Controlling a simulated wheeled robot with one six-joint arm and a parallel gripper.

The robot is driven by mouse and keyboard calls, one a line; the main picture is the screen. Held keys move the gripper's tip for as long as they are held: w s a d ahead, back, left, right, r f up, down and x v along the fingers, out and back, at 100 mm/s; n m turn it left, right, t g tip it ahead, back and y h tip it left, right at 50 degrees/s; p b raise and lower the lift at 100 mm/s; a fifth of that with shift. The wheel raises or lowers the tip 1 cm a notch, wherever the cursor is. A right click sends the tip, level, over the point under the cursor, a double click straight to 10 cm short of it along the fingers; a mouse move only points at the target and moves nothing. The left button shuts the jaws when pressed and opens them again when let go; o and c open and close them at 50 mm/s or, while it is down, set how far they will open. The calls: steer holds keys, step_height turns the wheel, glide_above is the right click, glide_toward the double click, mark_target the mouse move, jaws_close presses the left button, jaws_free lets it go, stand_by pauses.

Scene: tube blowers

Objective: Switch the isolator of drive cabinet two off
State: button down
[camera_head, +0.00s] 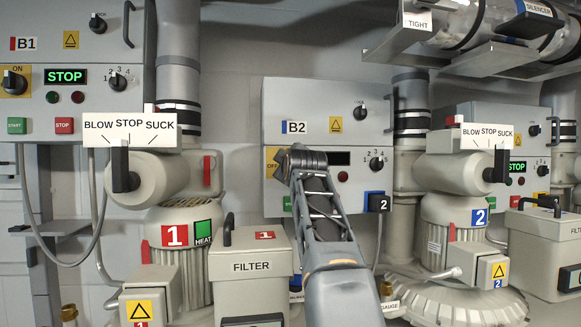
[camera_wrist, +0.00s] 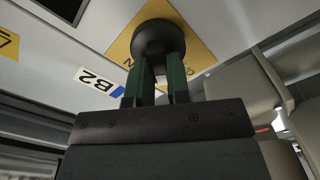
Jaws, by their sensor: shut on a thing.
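Drive cabinet two (camera_head: 315,110), a grey box with a blue-edged B2 label (camera_head: 296,127), hangs mid-picture in the head view. Its yellow isolator plate (camera_head: 271,158) shows at the cabinet's lower left, with OFF lettering partly covered. My gripper (camera_head: 288,160) is in front of this plate and hides the isolator knob there. In the wrist view the black round knob (camera_wrist: 158,36) sits on the yellow plate (camera_wrist: 200,45). The two dark green fingers of my gripper (camera_wrist: 161,78) are shut on it. The knob's exact pointing direction is hidden. The cabinet's display (camera_head: 340,158) is dark.
Cabinet B1 (camera_head: 35,100) at left has a lit STOP display. Blower one (camera_head: 185,240) and a filter box (camera_head: 252,265) stand left of my arm. Blower two (camera_head: 457,215) stands at right.

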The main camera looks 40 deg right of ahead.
steer(key=n, duration=0.6)
steer(key=shift+f+n+b, duration=0.3)
steer(key=shift+b, duration=0.1)
stand_by(0.4)
steer(key=c, duration=1.1)
jaws_free()
steer(key=shift+a, duration=0.1)
steer(key=b+v, duration=0.5)
steer(key=v, duration=0.9)
steer(key=shift+b, duration=0.35)
steer(key=shift+w, duration=0.1)
